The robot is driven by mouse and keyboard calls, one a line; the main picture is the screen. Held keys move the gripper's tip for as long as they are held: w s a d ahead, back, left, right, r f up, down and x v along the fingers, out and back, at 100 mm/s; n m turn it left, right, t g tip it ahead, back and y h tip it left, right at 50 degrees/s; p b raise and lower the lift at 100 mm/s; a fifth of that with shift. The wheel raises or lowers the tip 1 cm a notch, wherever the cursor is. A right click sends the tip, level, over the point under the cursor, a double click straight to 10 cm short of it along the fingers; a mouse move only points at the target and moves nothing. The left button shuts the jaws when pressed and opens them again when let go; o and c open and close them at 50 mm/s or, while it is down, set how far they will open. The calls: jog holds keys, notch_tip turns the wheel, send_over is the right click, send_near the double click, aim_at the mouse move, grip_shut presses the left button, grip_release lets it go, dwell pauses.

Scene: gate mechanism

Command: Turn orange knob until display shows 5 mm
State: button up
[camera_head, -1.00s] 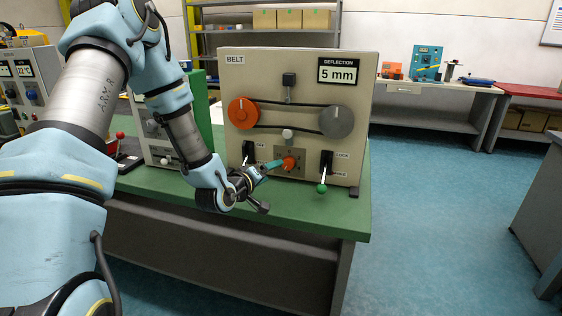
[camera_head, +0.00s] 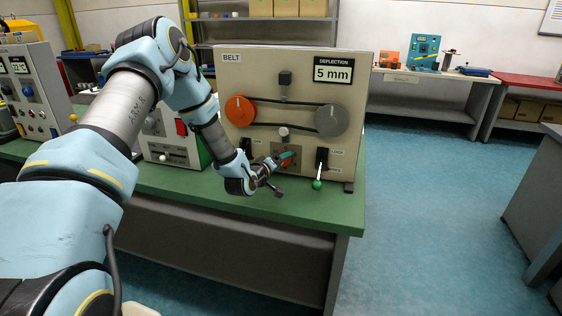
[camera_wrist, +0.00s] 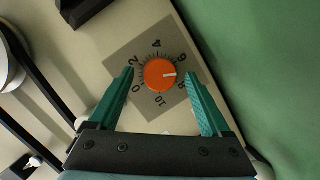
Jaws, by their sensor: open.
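The small orange knob (camera_wrist: 158,76) sits in the middle of a numbered dial plate (camera_wrist: 140,45) on the belt panel. Its white mark points between 6 and 8. My gripper (camera_wrist: 158,71) is open, with one teal finger on each side of the knob; I cannot tell whether they touch it. In the head view my gripper (camera_head: 287,156) is at the panel's lower middle and covers most of the knob. The deflection display (camera_head: 333,70) at the panel's upper right reads 5 mm.
The belt panel (camera_head: 260,70) carries a larger orange pulley (camera_head: 240,110), a grey pulley (camera_head: 331,120) and a belt. The green bench top (camera_head: 300,205) in front is clear.

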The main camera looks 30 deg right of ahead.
jog(key=shift+c, duration=0.2)
grip_shut()
jog(key=shift+s+d+f+m+b, duration=0.15)
jog(key=shift+m+b, duration=0.25)
jog(key=shift+b, duration=0.2)
jog(key=shift+o, duration=0.2)
grip_release()
jog(key=shift+r, duration=0.2)
jog(key=b+v, duration=0.4)
jog(key=v, duration=0.7)
